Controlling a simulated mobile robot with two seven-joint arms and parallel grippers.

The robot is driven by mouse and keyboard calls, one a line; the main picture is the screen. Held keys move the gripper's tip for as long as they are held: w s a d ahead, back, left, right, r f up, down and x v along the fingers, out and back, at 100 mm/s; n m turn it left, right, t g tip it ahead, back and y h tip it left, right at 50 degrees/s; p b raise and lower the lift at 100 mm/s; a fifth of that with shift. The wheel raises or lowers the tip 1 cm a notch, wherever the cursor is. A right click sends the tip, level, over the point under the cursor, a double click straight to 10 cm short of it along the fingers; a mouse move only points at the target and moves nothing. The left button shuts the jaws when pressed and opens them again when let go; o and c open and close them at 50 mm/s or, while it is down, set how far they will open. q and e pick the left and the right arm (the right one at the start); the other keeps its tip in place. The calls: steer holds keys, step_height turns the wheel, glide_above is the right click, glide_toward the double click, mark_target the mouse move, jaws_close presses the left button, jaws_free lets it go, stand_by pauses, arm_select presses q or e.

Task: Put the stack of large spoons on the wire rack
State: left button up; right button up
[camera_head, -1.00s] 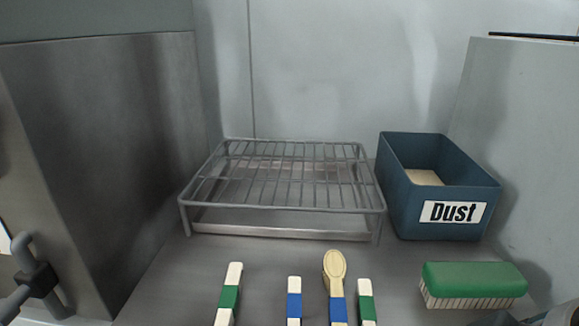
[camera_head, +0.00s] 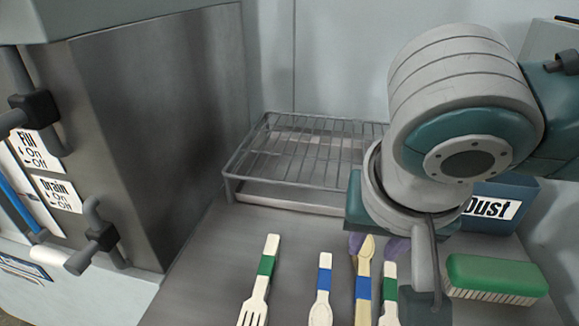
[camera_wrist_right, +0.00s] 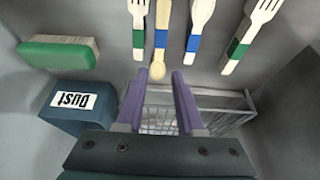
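Several utensils lie in a row on the grey surface. Among them is a cream spoon piece with a blue band (camera_head: 362,285), its rounded end toward the rack; it looks like the large spoons, but I cannot tell how many are stacked. It also shows in the right wrist view (camera_wrist_right: 161,39). My right gripper (camera_head: 376,246) is open, its purple fingers at either side of that rounded end. In the wrist view the gripper (camera_wrist_right: 158,76) has nothing clasped between its fingers. The wire rack (camera_head: 300,150) stands behind, empty on top, its right part hidden by my arm. My left gripper is not in view.
A green-banded fork (camera_head: 265,268) and a blue-banded white spoon (camera_head: 324,285) lie left of the cream piece; another green-banded utensil (camera_head: 390,290) lies close on its right. A green brush (camera_head: 495,275) and the blue Dust bin (camera_head: 515,190) stand right. A metal cabinet (camera_head: 160,130) bounds the left.

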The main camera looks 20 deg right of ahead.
mark_target(364, 267)
steer(key=b+x, duration=0.1)
steer(key=x, duration=0.3)
steer(key=b+x, duration=0.1)
steer(key=x, duration=0.3)
steer(key=shift+s+d+f, duration=0.1)
steer(key=shift+f, duration=0.35)
steer(key=shift+c, duration=0.2)
jaws_close()
